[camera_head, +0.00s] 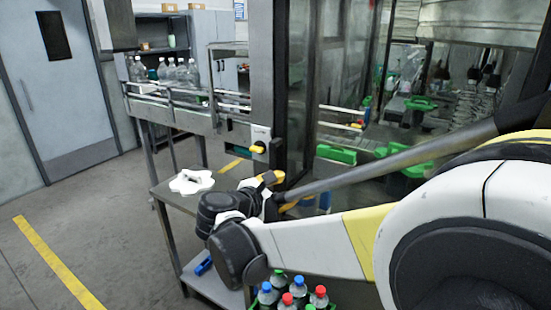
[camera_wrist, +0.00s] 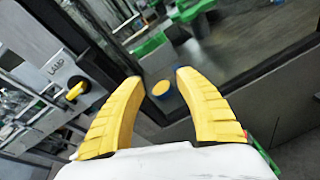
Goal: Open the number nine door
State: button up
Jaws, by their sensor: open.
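A glass-panelled door (camera_head: 337,95) in a dark frame is on the machine in the head view. It appears closed, and no number nine can be read. The glass and dark frame also show in the wrist view (camera_wrist: 247,50). My gripper (camera_head: 272,179) is in front of the machine, below a yellow rotary knob (camera_head: 257,149) on a pale plate. In the wrist view my gripper (camera_wrist: 158,77) has its yellow fingers apart with nothing held between them. The knob (camera_wrist: 76,91) is to their left, beside the word LAMP. My arm hides the lower part of the machine.
A steel side table (camera_head: 168,193) carries a white lobed part (camera_head: 191,181). Clear bottles (camera_head: 178,72) stand on a railed conveyor at the back left. Bottles with red and blue caps (camera_head: 298,287) stand below my arm. Floor at left is clear.

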aim_at(272, 164)
jog(key=w+a+n+t, duration=0.1)
jog(key=a+n+t, duration=0.3)
jog(key=a, duration=0.6)
jog(key=shift+n+g+h, duration=0.4)
jog(key=shift+g, duration=0.1)
jog(key=x, duration=0.3)
jog(key=b+x, duration=0.1)
jog(key=x, duration=0.7)
jog(key=shift+s+r, duration=0.1)
jog(key=shift+r, duration=0.25)
grip_shut()
